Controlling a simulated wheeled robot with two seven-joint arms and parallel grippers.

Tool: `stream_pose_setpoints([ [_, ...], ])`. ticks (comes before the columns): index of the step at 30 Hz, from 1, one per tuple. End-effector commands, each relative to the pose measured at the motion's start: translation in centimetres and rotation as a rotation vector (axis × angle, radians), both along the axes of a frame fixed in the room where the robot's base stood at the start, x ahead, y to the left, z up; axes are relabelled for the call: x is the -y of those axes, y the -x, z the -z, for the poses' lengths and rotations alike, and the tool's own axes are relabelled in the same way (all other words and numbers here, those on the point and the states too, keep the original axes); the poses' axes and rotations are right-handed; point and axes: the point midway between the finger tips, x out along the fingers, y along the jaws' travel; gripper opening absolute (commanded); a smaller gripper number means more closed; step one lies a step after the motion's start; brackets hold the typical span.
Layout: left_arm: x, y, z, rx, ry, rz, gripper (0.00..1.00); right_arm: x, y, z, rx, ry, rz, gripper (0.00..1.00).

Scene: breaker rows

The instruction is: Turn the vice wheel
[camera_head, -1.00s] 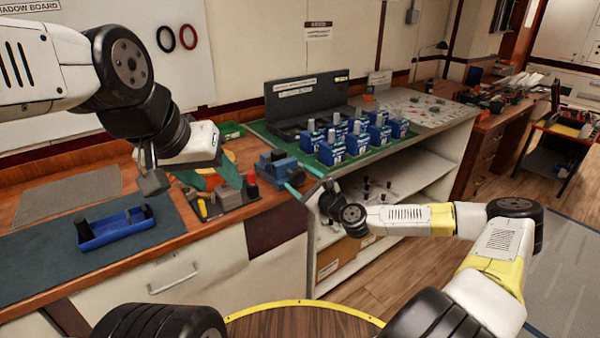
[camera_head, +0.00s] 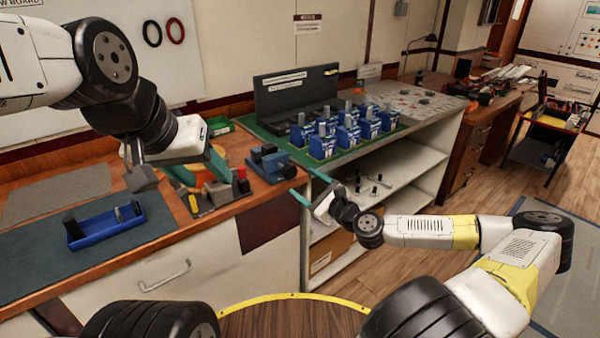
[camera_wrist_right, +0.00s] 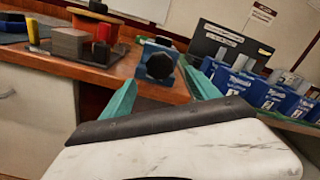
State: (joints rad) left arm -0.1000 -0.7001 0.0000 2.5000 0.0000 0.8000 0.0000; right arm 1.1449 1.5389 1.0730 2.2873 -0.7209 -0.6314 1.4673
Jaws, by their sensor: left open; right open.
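The small blue vice (camera_head: 268,160) stands at the right end of the wooden bench. Its dark wheel (camera_wrist_right: 160,66) faces my right wrist camera. My right gripper (camera_head: 303,183) is open in front of the vice, with its teal fingers pointing at it. In the right wrist view the fingers (camera_wrist_right: 158,72) spread to either side of the wheel, and neither visibly grips it. My left gripper (camera_head: 201,169) is open above the bench, left of the vice, beside a tool holder.
A blue tray (camera_head: 105,232) lies on the dark mat at left. A tool holder (camera_head: 222,194) stands left of the vice. Blue breakers (camera_head: 322,146) stand in rows on a green mat to its right. An open shelf unit (camera_head: 395,185) is below them.

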Motion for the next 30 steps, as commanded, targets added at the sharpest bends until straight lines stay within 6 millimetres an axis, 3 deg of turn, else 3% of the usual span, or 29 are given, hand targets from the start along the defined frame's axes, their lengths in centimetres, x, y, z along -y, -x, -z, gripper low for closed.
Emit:
stream_pose_setpoints([
  [8,0.0,0.0,0.0,0.000,0.000,0.000,0.52,-0.1,0.0,0.1,0.007,0.013,-0.001,0.70],
  [11,0.0,0.0,0.0,0.000,0.000,0.000,0.52,-0.4,0.0,0.5,0.063,0.109,-0.005,0.70],
  [14,0.0,0.0,0.0,0.000,0.000,0.000,0.52,-1.0,0.0,1.4,0.192,0.320,-0.014,0.70],
  [21,0.0,0.0,0.0,0.000,0.000,0.000,0.52,-1.6,-0.5,2.8,0.695,1.055,-0.045,0.70],
  [30,0.0,0.0,0.0,0.000,0.000,0.000,0.52,-1.2,-1.6,1.3,1.353,1.897,-0.037,0.70],
])
